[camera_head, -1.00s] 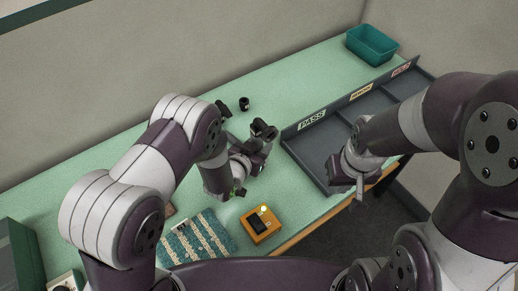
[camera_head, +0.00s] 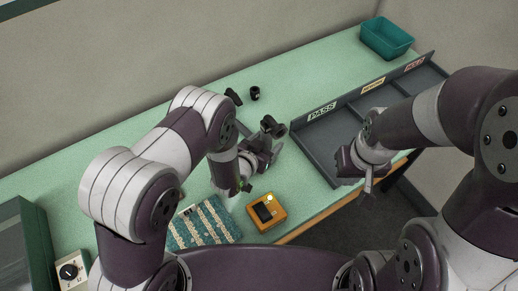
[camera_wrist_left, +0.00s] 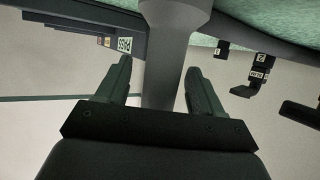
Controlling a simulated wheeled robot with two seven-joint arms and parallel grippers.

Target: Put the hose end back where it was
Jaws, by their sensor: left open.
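My left gripper (camera_head: 268,142) is over the bench, left of the sorting tray; its jaws are partly hidden by my wrist. In the left wrist view, its two fingers (camera_wrist_left: 158,82) stand apart, and a grey post-like form (camera_wrist_left: 168,50) shows between or behind them; I cannot tell its depth or whether they touch it. No hose end can be made out with certainty. A small black cylindrical piece (camera_head: 255,93) stands on the bench beyond the left gripper, beside a dark bracket (camera_head: 233,97). My right gripper (camera_head: 367,180) hangs near the tray's front edge, its jaws unclear.
The grey tray (camera_head: 322,152) has PASS and other labels. A teal bin (camera_head: 387,38) stands at the back right. An orange box (camera_head: 266,211) and striped tufted piece (camera_head: 204,222) lie near the front. A dial box (camera_head: 71,270) is at left. Labelled black brackets (camera_wrist_left: 256,80) show in the wrist view.

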